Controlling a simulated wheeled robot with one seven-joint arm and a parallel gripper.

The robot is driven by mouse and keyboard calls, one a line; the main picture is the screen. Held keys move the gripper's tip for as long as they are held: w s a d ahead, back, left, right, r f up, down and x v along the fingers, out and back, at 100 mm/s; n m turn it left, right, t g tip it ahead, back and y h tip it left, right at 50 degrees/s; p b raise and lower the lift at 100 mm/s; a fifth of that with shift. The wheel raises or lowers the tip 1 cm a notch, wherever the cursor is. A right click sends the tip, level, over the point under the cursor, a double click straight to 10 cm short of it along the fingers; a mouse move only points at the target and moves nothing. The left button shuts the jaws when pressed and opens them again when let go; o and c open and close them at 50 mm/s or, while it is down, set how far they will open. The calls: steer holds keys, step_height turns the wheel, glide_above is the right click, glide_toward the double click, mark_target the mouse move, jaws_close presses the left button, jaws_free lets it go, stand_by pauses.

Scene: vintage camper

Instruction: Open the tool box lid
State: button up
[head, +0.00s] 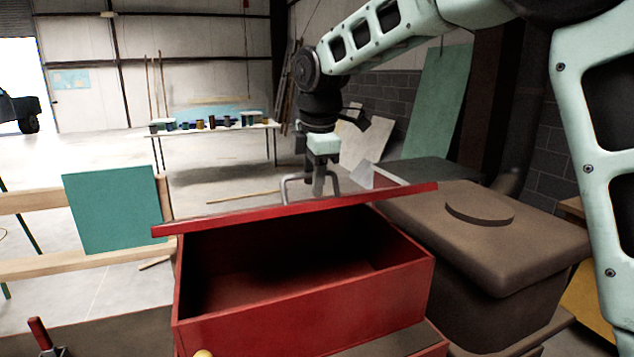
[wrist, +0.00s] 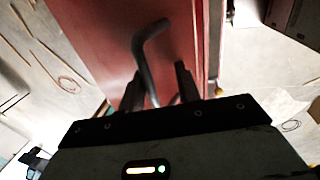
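The red tool box (head: 300,315) stands in front of me with its inside exposed and looking empty. Its red lid (head: 200,224) is raised at the far side and shows almost edge-on in the head view. The lid's grey handle (head: 286,190) sticks up behind the lid edge. My gripper (head: 318,186) points down at the handle, beyond the lid edge. In the wrist view the bent handle (wrist: 150,48) passes between my two separated fingers (wrist: 158,90), with a visible gap beside it. The lid's red face (wrist: 105,40) fills the upper middle there. Fingertip contact is unclear.
A brown lidded case (head: 490,235) stands close at the right of the tool box. A teal panel (head: 112,210) on wooden rails is at the left. A table with cans (head: 215,128) stands far back. Open floor lies between.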

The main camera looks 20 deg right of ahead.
steer(key=w+r+p, duration=0.2)
steer(key=r+p, duration=0.3)
steer(key=r, duration=0.4)
steer(key=w+r+p, duration=0.2)
steer(key=r+p, duration=0.4)
steer(key=r, duration=0.4)
steer(key=shift+w+r, duration=0.25)
stand_by(1.3)
